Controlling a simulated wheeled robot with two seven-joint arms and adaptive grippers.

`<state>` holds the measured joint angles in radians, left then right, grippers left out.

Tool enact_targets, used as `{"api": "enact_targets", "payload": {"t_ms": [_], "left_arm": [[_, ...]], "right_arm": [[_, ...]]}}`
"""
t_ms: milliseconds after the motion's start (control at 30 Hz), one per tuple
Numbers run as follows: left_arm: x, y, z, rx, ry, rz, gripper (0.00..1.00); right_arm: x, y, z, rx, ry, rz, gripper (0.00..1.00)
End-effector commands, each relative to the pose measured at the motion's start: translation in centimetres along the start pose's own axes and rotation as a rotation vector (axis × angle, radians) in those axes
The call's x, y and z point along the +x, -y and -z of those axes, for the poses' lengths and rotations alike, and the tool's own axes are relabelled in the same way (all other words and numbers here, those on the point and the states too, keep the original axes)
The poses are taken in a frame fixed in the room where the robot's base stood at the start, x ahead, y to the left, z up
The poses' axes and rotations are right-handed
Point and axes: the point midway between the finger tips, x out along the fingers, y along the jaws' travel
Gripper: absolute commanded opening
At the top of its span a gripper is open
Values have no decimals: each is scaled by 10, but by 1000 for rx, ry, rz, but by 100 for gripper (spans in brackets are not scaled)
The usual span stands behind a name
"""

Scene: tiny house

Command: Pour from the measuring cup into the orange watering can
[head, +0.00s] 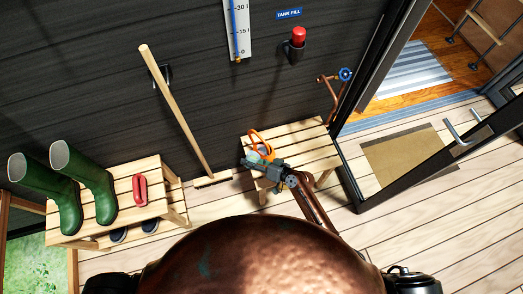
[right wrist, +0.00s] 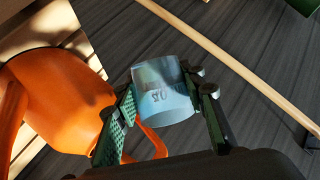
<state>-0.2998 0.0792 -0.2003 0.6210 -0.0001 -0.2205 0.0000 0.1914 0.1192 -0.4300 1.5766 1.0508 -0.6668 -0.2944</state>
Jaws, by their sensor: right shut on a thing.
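The orange watering can (head: 255,135) is at the wall end of the small slatted bench, partly hidden by my right gripper. In the right wrist view its rounded body (right wrist: 58,95) fills the left side, beside the fingers. My right gripper (head: 258,160) is shut on the clear measuring cup (right wrist: 165,90). The cup sits between the two fingers, close to the can. A printed number shows on its wall. I cannot tell how much it holds. In the head view the cup is small and mostly hidden by the gripper. My left gripper is not in view.
The slatted bench (head: 309,150) stands against the dark wall, with a pipe and blue-handled tap (head: 345,74) beyond it. A broom (head: 175,108) leans left of it. Green boots (head: 97,182) stand on another bench. An open door (head: 447,146) is at right.

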Motion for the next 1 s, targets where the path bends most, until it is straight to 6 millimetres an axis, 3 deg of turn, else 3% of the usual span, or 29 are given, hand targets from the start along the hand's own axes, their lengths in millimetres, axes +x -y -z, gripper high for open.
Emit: {"api": "enact_targets", "payload": {"t_ms": [300,1000], "left_arm": [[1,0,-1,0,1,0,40],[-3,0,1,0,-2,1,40]], "right_arm": [[-3,3,8,162,21,68,13],[-8,11,18,290,38,122,13]]}}
